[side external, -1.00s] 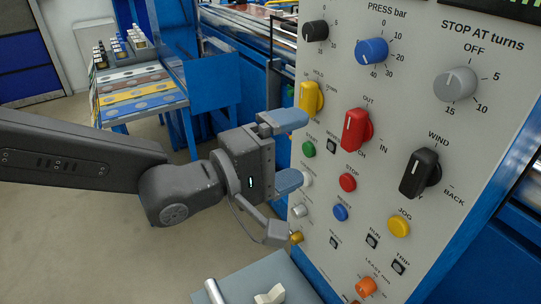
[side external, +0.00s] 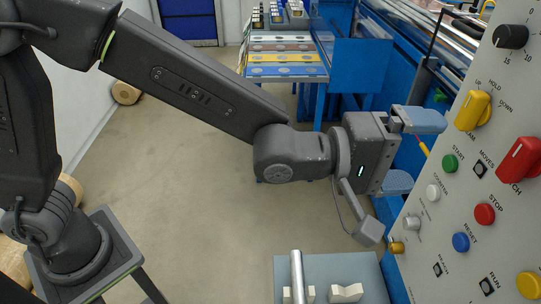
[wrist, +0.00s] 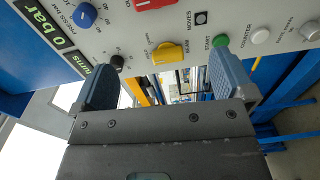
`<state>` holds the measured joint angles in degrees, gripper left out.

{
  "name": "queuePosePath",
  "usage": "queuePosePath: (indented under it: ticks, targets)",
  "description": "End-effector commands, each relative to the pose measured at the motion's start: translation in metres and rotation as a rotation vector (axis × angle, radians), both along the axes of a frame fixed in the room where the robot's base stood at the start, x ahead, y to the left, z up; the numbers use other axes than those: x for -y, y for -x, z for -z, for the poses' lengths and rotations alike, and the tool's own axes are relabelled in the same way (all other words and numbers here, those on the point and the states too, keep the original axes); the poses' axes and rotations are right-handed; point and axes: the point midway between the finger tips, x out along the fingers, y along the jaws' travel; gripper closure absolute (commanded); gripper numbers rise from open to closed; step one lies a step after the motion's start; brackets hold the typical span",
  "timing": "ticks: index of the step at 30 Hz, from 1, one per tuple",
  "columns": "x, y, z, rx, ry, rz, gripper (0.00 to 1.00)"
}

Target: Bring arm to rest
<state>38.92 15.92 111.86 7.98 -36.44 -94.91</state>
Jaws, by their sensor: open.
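My gripper (side external: 408,150) is open and empty, with its two blue fingertips spread apart, one above the other in the side view. It is held in the air at the left edge of the grey control panel (side external: 455,215). In the wrist view the fingers (wrist: 163,85) also stand wide apart with nothing between them, and the panel with its knobs fills the top. Whether a fingertip touches the panel cannot be told.
The panel carries a yellow knob (side external: 473,110), a red knob (side external: 519,160) and several buttons. A grey table (side external: 325,270) with a metal rod and white blocks stands below my gripper. A blue rack (side external: 287,68) of coloured trays is behind. Open floor lies left.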

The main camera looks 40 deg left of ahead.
Motion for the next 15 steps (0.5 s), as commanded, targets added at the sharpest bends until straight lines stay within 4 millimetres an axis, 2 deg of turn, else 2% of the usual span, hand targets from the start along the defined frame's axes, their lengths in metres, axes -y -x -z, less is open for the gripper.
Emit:
queuePosePath:
  ticks: [2, 5, 6, 8, 9, 11, 12, 15]
  targets:
    - [-0.028, -0.007, -0.008, 0.02, -0.094, -0.053, 0.0]
    - [-0.081, -0.011, -0.014, 0.038, -0.304, -0.134, 0.0]
    - [-0.106, -0.01, -0.016, 0.038, -0.406, -0.162, 0.0]
    - [-0.145, -0.003, -0.016, 0.03, -0.564, -0.193, 0.0]
    - [-0.169, 0.004, -0.014, 0.018, -0.667, -0.202, 0.0]
    - [-0.204, 0.018, -0.011, -0.007, -0.817, -0.201, 0.0]
    - [-0.226, 0.03, -0.008, -0.028, -0.912, -0.192, 0.0]
    - [-0.274, 0.067, 0.003, -0.089, -1.131, -0.131, 0.0]
